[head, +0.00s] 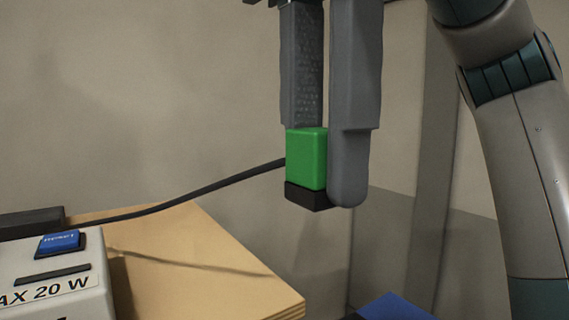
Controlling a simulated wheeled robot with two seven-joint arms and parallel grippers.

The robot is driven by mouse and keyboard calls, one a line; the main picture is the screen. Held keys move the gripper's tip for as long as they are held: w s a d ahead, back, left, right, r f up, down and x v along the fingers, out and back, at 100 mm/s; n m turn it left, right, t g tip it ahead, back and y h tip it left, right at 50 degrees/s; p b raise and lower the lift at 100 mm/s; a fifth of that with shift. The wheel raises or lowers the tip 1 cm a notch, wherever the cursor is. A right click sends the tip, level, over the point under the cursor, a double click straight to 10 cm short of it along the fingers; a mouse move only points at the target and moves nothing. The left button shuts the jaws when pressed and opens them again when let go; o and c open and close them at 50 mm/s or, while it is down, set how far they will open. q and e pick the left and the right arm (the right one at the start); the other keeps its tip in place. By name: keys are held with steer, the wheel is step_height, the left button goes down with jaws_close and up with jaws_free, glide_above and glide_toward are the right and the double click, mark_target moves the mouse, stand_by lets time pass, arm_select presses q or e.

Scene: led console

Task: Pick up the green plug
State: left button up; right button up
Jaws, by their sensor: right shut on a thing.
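The green plug (306,158) is a green block with a black base, and a black cable (190,196) runs from its left side down to the left. My right gripper (326,165) points down from the top of the head view and is shut on the plug. One finger stands in front at the right, the other behind at the left. The plug is held upright in the air, above and beyond the wooden table's right corner. My left gripper is not in view.
A light-coloured console (55,307) with a blue button (59,242) and a "MAX 20 W" style label sits at the lower left. The wooden table (215,280) is bare to its right. A blue object (395,308) shows at the bottom edge.

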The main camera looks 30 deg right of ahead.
steer(key=shift+s+d+r, duration=0.1)
steer(key=shift+s, duration=0.05)
stand_by(0.5)
steer(key=shift+f+b, duration=0.4)
steer(key=shift+f, duration=0.3)
steer(key=shift+w+a+r+p, duration=0.1)
steer(key=shift+w+a+p, duration=1.35)
steer(key=shift+a, duration=1.5)
steer(key=shift+w+a+f+p, duration=0.1)
steer(key=shift+w+a+p, duration=0.65)
steer(key=shift+w+a, duration=1.8)
steer(key=shift+w+a+r+p, duration=0.1)
steer(key=shift+w+a+p, duration=1.2)
steer(key=shift+a, duration=2)
steer(key=shift+w+a, duration=0.85)
steer(key=shift+a, duration=0.45)
steer(key=shift+w+a, duration=0.85)
steer(key=shift+a, duration=0.45)
steer(key=shift+w+a, duration=0.85)
steer(key=shift+a, duration=0.45)
